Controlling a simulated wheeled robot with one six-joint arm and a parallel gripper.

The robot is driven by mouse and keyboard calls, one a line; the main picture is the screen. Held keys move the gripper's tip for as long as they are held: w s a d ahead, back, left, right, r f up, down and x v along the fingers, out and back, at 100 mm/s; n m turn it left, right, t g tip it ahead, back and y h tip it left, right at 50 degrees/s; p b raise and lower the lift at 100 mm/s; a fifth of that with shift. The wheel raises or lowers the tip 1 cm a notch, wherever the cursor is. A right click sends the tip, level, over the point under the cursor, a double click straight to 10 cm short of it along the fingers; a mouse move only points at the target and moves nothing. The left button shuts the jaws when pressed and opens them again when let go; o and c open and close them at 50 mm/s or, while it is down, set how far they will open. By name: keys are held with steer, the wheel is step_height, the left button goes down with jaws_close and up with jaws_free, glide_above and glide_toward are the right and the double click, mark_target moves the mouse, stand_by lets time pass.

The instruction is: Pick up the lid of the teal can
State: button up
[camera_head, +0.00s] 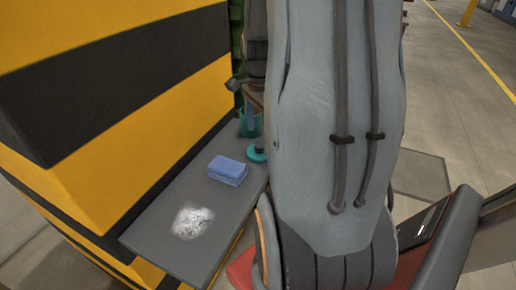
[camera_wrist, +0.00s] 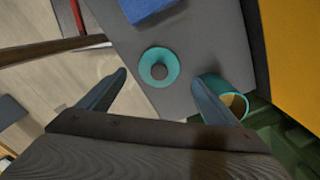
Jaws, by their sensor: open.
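The teal lid (camera_wrist: 172,68), a round disc with a dark knob (camera_wrist: 159,71) in its middle, lies on the grey shelf. It also shows in the head view (camera_head: 254,156), partly hidden by my arm. The teal can (camera_wrist: 212,86) stands beside it, open, with something yellowish inside; in the head view it appears (camera_head: 256,130) just behind the lid. My gripper (camera_wrist: 158,78) is open and empty. Its two fingers appear on either side of the lid in the wrist view, apart from it. The right finger overlaps the can in that view.
A blue sponge (camera_head: 227,170) and a patch of white powder (camera_head: 192,221) lie on the grey shelf (camera_head: 160,220). A yellow-and-black striped block (camera_head: 130,80) rises along the shelf's left side. Green ridged material (camera_wrist: 290,130) lies beyond the can. My arm hides much of the head view.

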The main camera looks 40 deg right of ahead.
mark_target(260, 145)
steer(key=shift+s+a+f+p, duration=0.1)
steer(key=shift+f+p, duration=0.5)
steer(key=shift+f, duration=1.9)
steer(key=c, duration=1)
